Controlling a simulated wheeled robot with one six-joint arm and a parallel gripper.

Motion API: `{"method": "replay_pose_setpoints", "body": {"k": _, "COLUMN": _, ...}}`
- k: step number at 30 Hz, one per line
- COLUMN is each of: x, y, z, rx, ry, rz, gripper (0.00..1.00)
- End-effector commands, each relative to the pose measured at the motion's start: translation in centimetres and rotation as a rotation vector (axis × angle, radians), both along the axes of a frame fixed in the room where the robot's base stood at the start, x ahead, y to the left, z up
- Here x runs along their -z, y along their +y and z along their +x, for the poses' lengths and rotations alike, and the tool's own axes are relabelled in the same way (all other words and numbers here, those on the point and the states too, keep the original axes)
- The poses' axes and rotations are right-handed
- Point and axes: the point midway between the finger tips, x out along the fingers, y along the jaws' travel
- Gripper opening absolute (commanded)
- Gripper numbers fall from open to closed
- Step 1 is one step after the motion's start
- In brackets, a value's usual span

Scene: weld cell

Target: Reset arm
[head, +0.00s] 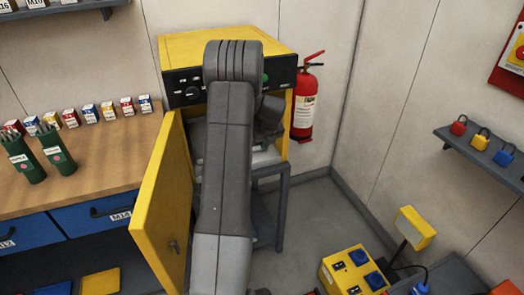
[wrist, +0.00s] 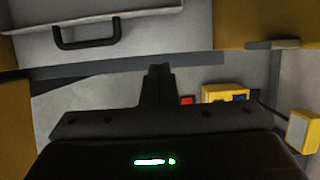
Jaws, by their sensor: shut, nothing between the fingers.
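My gripper (wrist: 158,72) shows in the wrist view with its dark fingers together and nothing between them. In the head view my own grey arm rises through the middle and hides the gripper. The arm stands in front of a yellow cabinet (head: 180,48) with a black control panel. The cabinet's yellow door (head: 160,205) hangs open to the left. In the wrist view a grey surface with a black handle (wrist: 87,42) is beyond the fingers at the upper left. I cannot tell whether the fingers touch anything.
A wooden bench (head: 100,165) with green rod holders (head: 22,160) and small boxes stands at left. A red extinguisher (head: 303,105) hangs right of the cabinet. A yellow socket box (head: 352,272) and lamp (head: 414,228) are at lower right. A padlock shelf (head: 490,155) is on the right wall.

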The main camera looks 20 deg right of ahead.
Motion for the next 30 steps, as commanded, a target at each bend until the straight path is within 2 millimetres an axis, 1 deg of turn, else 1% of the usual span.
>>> {"method": "replay_pose_setpoints", "body": {"k": 3, "x": -1.4, "y": -0.1, "z": -0.6, "rx": 0.001, "ry": 0.0, "rz": 0.0, "gripper": 0.0}}
{"method": "replay_pose_setpoints", "body": {"k": 7, "x": -2.3, "y": -0.1, "z": -1.0, "rx": 0.001, "ry": 0.001, "rz": 0.0, "gripper": 0.0}}
{"method": "replay_pose_setpoints", "body": {"k": 11, "x": -2.6, "y": -0.1, "z": -1.1, "rx": 0.001, "ry": 0.001, "rz": 0.0, "gripper": 0.0}}
{"method": "replay_pose_setpoints", "body": {"k": 19, "x": -2.5, "y": -0.1, "z": -1.1, "rx": 0.001, "ry": 0.002, "rz": 0.0, "gripper": 0.0}}
{"method": "replay_pose_setpoints", "body": {"k": 23, "x": -2.0, "y": 0.0, "z": -0.9, "rx": 0.001, "ry": 0.003, "rz": 0.001, "gripper": 0.0}}
{"method": "replay_pose_setpoints", "body": {"k": 26, "x": -1.1, "y": 0.0, "z": -0.6, "rx": -0.001, "ry": 0.005, "rz": 0.002, "gripper": 0.0}}
{"method": "replay_pose_setpoints", "body": {"k": 30, "x": 0.9, "y": 0.0, "z": 0.2, "rx": -0.001, "ry": 0.006, "rz": 0.002, "gripper": 0.0}}
